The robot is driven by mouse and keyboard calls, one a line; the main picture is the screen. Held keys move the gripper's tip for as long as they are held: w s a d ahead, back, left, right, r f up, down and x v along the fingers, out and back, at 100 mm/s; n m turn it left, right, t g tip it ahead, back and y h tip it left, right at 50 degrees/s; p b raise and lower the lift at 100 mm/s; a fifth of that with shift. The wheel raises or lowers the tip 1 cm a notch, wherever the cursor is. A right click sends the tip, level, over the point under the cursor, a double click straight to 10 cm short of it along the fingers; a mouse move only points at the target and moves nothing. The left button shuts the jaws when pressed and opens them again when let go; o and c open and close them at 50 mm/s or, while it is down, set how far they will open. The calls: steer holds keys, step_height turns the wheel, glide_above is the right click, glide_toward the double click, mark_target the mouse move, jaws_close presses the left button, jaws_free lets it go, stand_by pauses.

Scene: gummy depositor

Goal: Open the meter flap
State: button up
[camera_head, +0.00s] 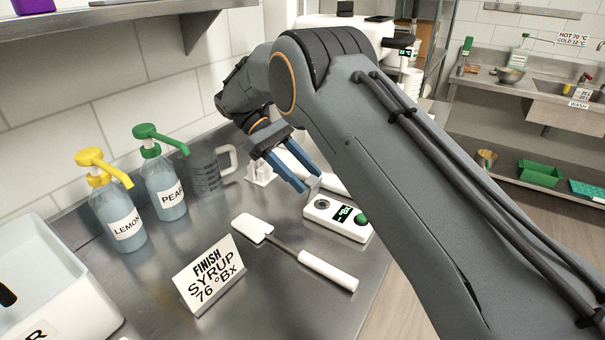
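The meter (350,229) is a small white box lying on the steel counter. My gripper (311,181) has two blue fingers pointing down to the right. They are apart, with nothing seen between them, and the tips show just above the well end of the meter in the picture. I cannot tell whether they touch it. A white piece (331,184) shows behind the fingertips, partly hidden; I cannot tell if it is the flap.
A white spatula (328,271) and a syrup sign (208,276) lie and stand in front of the meter. Lemon (119,218) and pear (166,188) pump bottles, a clear jug (207,172) and a white tub (70,300) are left.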

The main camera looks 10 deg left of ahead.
mark_target(312, 180)
steer(key=shift+r, duration=0.1)
stand_by(0.5)
